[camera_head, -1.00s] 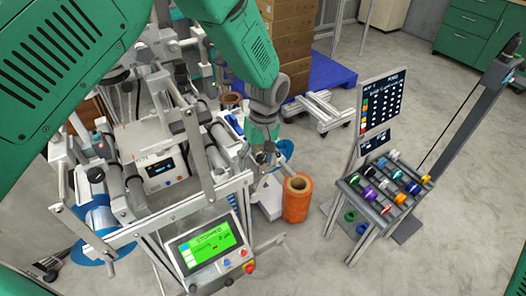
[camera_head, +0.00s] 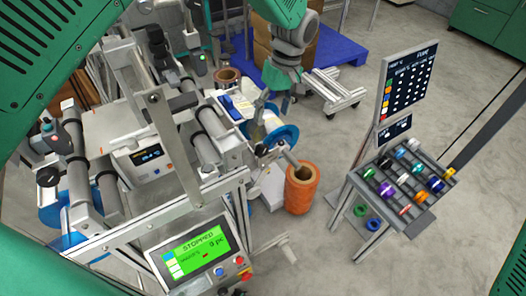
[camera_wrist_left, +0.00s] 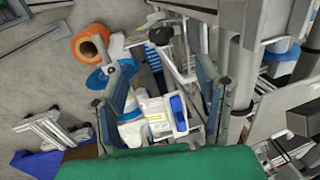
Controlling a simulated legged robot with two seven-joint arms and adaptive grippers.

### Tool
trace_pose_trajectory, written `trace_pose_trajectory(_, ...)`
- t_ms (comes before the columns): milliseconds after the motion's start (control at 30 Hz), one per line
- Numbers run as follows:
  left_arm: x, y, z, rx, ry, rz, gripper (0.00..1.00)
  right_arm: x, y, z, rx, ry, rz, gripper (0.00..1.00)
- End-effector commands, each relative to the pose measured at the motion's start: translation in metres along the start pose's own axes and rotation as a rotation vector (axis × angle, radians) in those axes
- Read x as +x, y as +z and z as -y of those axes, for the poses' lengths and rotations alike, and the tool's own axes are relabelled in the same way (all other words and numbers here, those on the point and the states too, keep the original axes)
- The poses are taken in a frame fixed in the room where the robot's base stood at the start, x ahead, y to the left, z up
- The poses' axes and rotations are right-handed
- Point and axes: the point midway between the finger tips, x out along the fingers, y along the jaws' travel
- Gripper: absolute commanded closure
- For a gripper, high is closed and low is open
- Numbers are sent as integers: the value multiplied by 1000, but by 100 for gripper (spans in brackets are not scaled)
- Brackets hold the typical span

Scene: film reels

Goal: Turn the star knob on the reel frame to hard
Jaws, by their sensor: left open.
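The reel frame (camera_head: 205,187) is a metal frame with grey rollers at the left of the head view. A dark knob (camera_head: 261,149) sits by its right side, beside a blue disc; its star shape and setting are too small to read. A black knob (camera_wrist_left: 160,36) also shows beyond the fingers in the wrist view; I cannot tell if it is the same one. My left gripper (camera_head: 262,122) points down just above and behind the knob at the blue disc. In the wrist view its fingers (camera_wrist_left: 165,100) are wide apart with nothing gripped. My right gripper is out of view.
An orange roll (camera_head: 300,190) stands right of the frame. A screen reading STOPPED (camera_head: 193,250) is at the front. A sloped rack of coloured spools (camera_head: 395,222) with a dark board (camera_head: 408,75) stands right. A blue pallet (camera_head: 340,48) lies behind. Floor between roll and rack is clear.

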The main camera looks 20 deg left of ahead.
Motion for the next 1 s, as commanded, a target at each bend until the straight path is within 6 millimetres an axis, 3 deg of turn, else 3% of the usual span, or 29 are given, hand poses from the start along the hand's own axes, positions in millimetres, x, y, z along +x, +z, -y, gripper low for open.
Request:
trace_pose_trajectory(167, 16, 1, 1, 0, -1, 1, 42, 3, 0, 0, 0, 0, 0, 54)
trace_pose_trajectory(700, 121, 0, 1, 0, -1, 2, 42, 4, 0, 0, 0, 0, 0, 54)
trace_pose_trajectory(1000, 139, 0, 0, 0, 0, 0, 42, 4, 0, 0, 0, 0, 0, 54)
